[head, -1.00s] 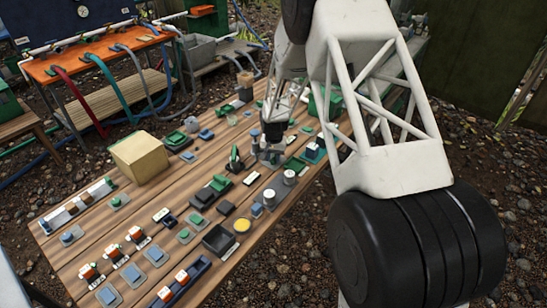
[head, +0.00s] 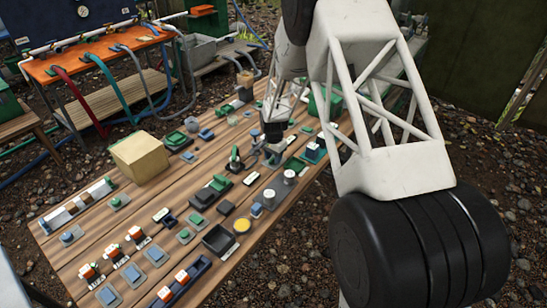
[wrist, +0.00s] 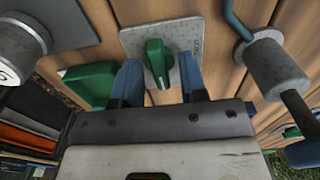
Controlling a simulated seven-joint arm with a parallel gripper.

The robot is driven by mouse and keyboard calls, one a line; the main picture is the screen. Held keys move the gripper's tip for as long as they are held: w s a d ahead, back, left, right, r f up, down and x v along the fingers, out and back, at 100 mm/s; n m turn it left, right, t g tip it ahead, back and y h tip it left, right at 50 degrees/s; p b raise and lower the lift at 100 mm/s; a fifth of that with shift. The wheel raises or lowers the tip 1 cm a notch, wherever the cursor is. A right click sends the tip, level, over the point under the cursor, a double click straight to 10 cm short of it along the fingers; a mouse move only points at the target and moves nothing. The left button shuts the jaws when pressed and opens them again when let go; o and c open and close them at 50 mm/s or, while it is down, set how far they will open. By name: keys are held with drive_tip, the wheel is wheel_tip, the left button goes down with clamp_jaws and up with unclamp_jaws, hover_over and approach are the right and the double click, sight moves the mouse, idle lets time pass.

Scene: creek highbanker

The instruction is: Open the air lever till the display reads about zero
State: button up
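A green lever knob (wrist: 157,60) stands on a light grey plate (wrist: 185,40) in the wrist view; small lettering on the plate is unreadable. It looks like the air lever, but I cannot confirm this. My gripper (wrist: 160,80) is open, with one blue finger on each side of the knob and visible gaps between. In the head view my gripper (head: 268,153) is over the far half of the table, and its fingers and the knob are hard to make out. I cannot pick out a display or a reading in either view.
In the wrist view, a grey cylinder on a rod (wrist: 277,65) is close on the right, a green block (wrist: 90,85) on the left and a round metal part (wrist: 22,42) upper left. The wooden table (head: 105,222) holds many small fixtures and a tan box (head: 140,157).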

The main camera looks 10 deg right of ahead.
idle(0.5)
drive_tip(key=shift+r, duration=3.45)
drive_tip(key=shift+r, duration=0.1)
drive_tip(key=shift+s+r, duration=0.15)
drive_tip(key=shift+r, duration=0.1)
drive_tip(key=s+d+r+n+t, duration=0.1)
drive_tip(key=s+d+r+n, duration=0.1)
drive_tip(key=s+r, duration=0.95)
drive_tip(key=s+d+r+n, duration=0.2)
drive_tip(key=s+r, duration=0.8)
drive_tip(key=r, duration=0.3)
drive_tip(key=s+r+n, duration=0.2)
drive_tip(key=s, duration=1.2)
drive_tip(key=s+d+r+n+t, duration=0.1)
drive_tip(key=s+r+n, duration=0.1)
drive_tip(key=s, duration=1.3)
drive_tip(key=shift+s+d+r+n+t, duration=0.3)
drive_tip(key=shift+r+n, duration=0.1)
drive_tip(key=shift+r, duration=0.45)
